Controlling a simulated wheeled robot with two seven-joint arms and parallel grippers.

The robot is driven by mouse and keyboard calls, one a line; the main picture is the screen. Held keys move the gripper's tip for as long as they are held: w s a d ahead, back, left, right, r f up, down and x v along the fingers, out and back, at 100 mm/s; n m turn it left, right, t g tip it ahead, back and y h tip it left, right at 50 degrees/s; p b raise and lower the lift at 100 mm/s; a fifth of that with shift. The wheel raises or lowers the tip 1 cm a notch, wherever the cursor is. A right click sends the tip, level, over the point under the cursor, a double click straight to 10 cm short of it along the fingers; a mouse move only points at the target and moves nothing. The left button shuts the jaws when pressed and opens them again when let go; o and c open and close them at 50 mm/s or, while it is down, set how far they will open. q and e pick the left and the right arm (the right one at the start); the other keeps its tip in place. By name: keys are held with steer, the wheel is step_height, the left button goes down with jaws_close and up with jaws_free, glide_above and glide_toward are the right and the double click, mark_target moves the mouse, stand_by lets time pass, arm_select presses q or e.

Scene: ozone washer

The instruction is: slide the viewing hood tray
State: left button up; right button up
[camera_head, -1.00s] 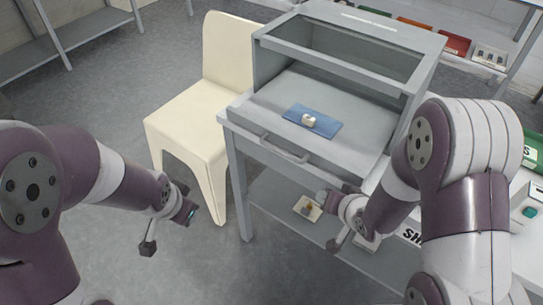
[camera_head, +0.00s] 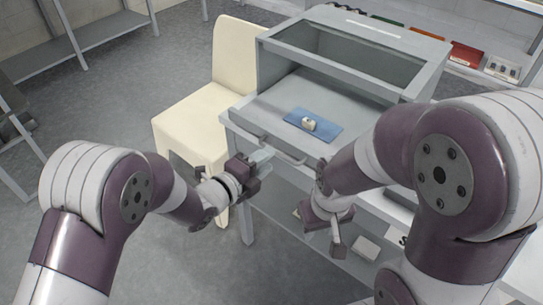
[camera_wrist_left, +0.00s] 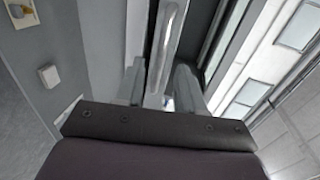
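The grey viewing hood (camera_head: 345,45) stands on a grey table, with its tray (camera_head: 262,108) sticking out at the front. The tray's bar handle (camera_head: 287,154) is on the front edge. A blue mat (camera_head: 329,131) with a small white object (camera_head: 309,124) lies on the tray. My left gripper (camera_head: 262,159) is at the left part of the handle. In the left wrist view its two fingers (camera_wrist_left: 162,84) are apart, with the handle bar (camera_wrist_left: 168,40) between them; contact is unclear. My right gripper (camera_head: 337,238) hangs below the tray front; its fingers are too small to judge.
A cream chair (camera_head: 190,110) stands close to the left of the table. A lower shelf beneath the tray holds small items, partly behind my right arm. A back shelf carries coloured boxes (camera_head: 465,54). Open floor lies at the left.

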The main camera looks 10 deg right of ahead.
mark_target(289, 140)
arm_select(q)
steer(key=shift+x, duration=1.9)
jaws_close()
steer(key=b+x, duration=0.1)
steer(key=x, duration=0.1)
steer(key=r+b+x, duration=0.1)
steer(key=x, duration=0.2)
steer(key=b+x, duration=0.1)
steer(key=x, duration=0.2)
steer(key=shift+w+d+r, duration=0.25)
steer(key=shift+r, duration=0.05)
steer(key=shift+w+d+r, duration=0.1)
steer(key=shift+w+d, duration=0.05)
steer(key=shift+d, duration=0.05)
